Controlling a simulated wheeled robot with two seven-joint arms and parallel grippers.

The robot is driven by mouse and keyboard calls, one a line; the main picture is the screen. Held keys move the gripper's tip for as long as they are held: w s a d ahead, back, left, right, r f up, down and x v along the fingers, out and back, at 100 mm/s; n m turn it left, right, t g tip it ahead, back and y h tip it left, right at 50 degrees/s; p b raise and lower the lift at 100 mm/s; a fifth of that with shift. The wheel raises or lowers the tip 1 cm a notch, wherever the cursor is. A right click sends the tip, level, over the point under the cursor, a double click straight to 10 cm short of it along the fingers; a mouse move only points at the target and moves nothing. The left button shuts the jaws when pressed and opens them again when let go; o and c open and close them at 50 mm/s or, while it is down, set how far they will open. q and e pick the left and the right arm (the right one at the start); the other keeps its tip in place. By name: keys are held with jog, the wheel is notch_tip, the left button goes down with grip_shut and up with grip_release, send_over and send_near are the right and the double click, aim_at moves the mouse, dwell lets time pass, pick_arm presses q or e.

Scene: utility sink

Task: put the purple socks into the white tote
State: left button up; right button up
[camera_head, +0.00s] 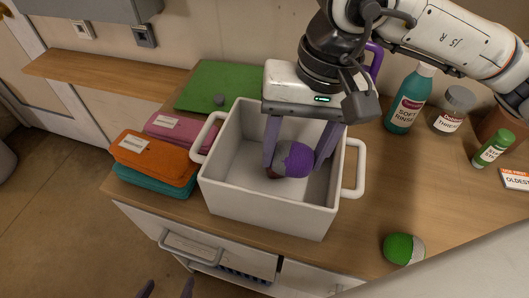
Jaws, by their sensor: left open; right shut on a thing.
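The purple socks (297,159), a rolled ball with a grey part, are between the fingers of my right gripper (295,163). That gripper reaches down from above and is shut on them. The socks show inside the opening of the white tote (268,212), below its rim; I cannot tell whether they touch its floor. A small dark reddish patch shows under the socks' left side. My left gripper (168,289) shows only its fingertips at the bottom edge, apart and empty, in front of the counter.
Folded orange cloth (152,158), teal cloth (150,182) and pink cloth (180,132) lie left of the tote. A green mat (205,86) lies behind. A green-and-grey ball (403,249) sits front right. A teal bottle (407,103), grey-lidded jar (452,110) and green-capped bottle (492,148) stand right.

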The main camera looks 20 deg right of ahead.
jog(key=shift+s+f, duration=0.15)
jog(key=shift+f, duration=0.55)
notch_tip(320, 180, down, 5)
jog(key=shift+s+f+p, duration=0.15)
jog(key=shift+f+p, duration=0.05)
jog(key=shift+p, duration=0.15)
notch_tip(320, 180, down, 4)
jog(key=shift+f, duration=0.4)
jog(key=o, duration=0.7)
jog(key=shift+o, duration=0.8)
pick_arm(q)
jog(key=shift+s+d+f, duration=0.1)
jog(key=shift+s, duration=0.65)
